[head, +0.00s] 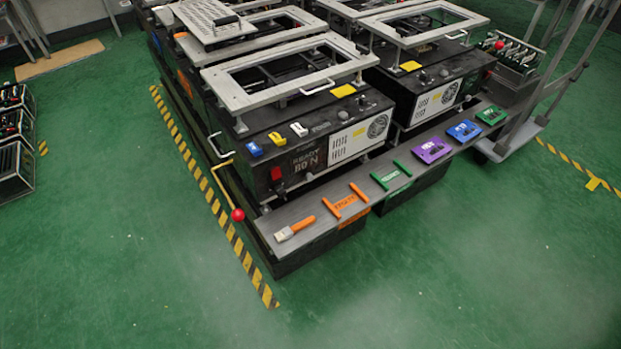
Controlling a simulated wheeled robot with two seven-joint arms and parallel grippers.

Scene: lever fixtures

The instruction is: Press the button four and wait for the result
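A black machine (330,112) with a grey frame on top stands in the middle of the head view. On the grey ledge in front, a purple box (432,149), a blue box (464,131) and a green box (492,115) stand in a row. I cannot make out a number four on any of these. Neither of my grippers is in view.
An orange-handled tool (295,229), an orange handle (345,201) and a green handle (391,175) are on the ledge's left half. A yellow lever with a red ball (237,214) sticks out at the left corner. A cart (512,138) stands right. Green floor in front is clear.

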